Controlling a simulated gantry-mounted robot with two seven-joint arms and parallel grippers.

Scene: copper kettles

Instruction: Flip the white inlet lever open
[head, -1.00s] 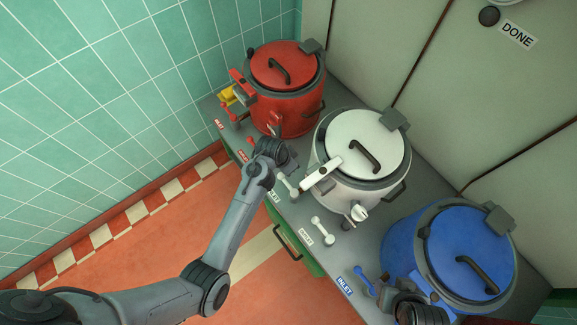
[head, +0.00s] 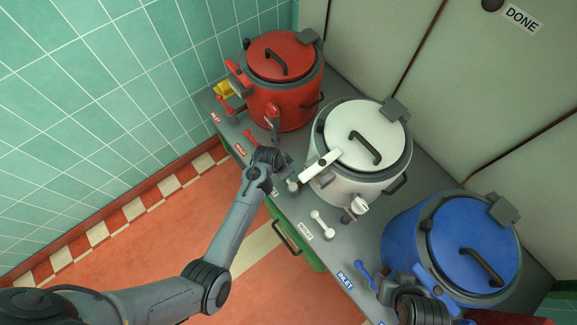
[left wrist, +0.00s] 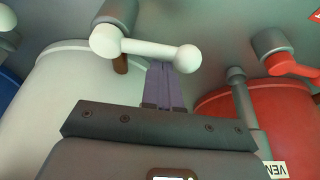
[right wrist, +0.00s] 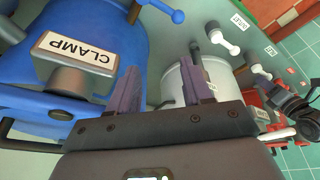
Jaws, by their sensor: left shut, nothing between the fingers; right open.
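The white inlet lever (head: 292,185) stands on the grey counter beside the white kettle (head: 340,185), mostly covered by my left gripper (head: 284,172) in the head view. In the left wrist view the lever (left wrist: 147,48) is a white bar with rounded ends, lying across the picture just beyond my fingertips. My left gripper (left wrist: 166,72) is shut and empty, its purple fingers close to the bar near its smaller end; I cannot tell whether they touch. My right gripper (right wrist: 162,82) is open and empty beside the blue kettle (right wrist: 85,100).
The second white lever (head: 322,224) stands to the right on the counter. The red kettle (head: 285,95) with red levers is at the back left, and the blue kettle (head: 460,250) at the front right. A white clamp handle (head: 320,166) juts out near my left gripper.

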